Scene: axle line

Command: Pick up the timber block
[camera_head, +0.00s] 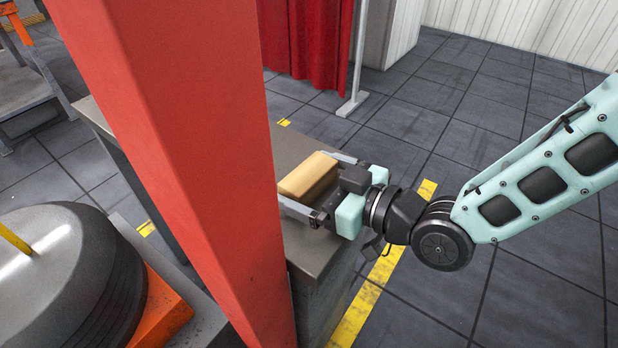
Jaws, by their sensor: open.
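The timber block (310,177) is a tan wooden block near the right edge of a grey bench (290,142). Its left end is close to the red post's edge in the picture, and the post may hide a little of it. My gripper (312,187) reaches in from the right. Its jaws are open, with one finger on the far side of the block and one on the near side. Whether the fingers touch the block cannot be told.
A thick red post (190,150) stands in front and hides much of the bench. A dark rounded metal stack (65,270) on an orange base (165,315) is at lower left. A red curtain (308,40) and a pale pole (357,60) stand behind. Tiled floor at right is clear.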

